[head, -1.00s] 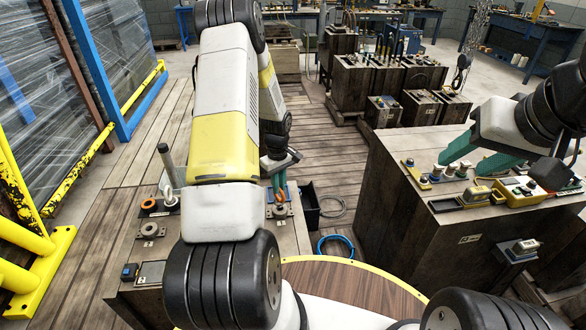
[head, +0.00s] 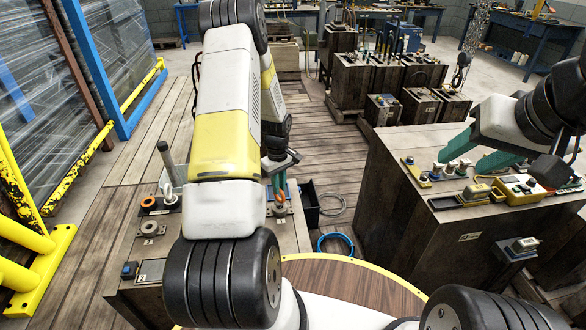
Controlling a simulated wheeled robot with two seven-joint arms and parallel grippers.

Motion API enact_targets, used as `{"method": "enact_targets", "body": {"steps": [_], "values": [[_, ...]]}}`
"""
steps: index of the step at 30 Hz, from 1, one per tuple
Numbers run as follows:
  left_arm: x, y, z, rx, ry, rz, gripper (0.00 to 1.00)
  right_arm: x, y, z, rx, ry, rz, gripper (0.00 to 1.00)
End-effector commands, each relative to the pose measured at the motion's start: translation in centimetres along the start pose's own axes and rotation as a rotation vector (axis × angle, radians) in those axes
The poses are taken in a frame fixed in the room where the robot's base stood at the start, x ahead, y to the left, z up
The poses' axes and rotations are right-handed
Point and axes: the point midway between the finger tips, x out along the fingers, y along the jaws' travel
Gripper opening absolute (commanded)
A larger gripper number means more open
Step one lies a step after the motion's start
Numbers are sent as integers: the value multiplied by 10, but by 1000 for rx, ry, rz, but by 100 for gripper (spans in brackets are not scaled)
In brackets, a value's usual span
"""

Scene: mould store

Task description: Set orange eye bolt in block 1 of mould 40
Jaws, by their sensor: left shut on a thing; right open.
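My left gripper (head: 277,186) reaches down over the left block's top, right of my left arm. It is shut on the orange eye bolt (head: 280,196), which stands over a small grey seat (head: 280,210) on that block. I cannot tell if the bolt's shank is in the seat. The left block (head: 130,245) is a dark wooden block, its middle hidden behind my arm. Mould number 40 cannot be read here.
The right block (head: 430,200) carries a yellow control box (head: 518,188) and small fittings. An orange ring (head: 148,202) and a grey upright rod (head: 166,160) are on the left block. A black bin (head: 308,205) and a blue hose coil (head: 336,243) lie between the blocks.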

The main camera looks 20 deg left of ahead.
Motion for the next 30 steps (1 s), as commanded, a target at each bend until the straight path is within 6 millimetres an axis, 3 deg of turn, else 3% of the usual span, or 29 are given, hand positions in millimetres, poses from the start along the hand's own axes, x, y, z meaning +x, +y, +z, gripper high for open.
{"method": "enact_targets", "body": {"steps": [27, 28, 30], "values": [[8, 0, 0, 0, 0, 1, 0, 0, 0, 0, 0, 0, 0, 50], [8, 0, 0, 0, 0, 1, 20, 0, 0, 0, 0, 0, 0, 50], [8, 0, 0, 0, 0, 1, 34, 0, 0, 0, 0, 0, 0, 50]]}}
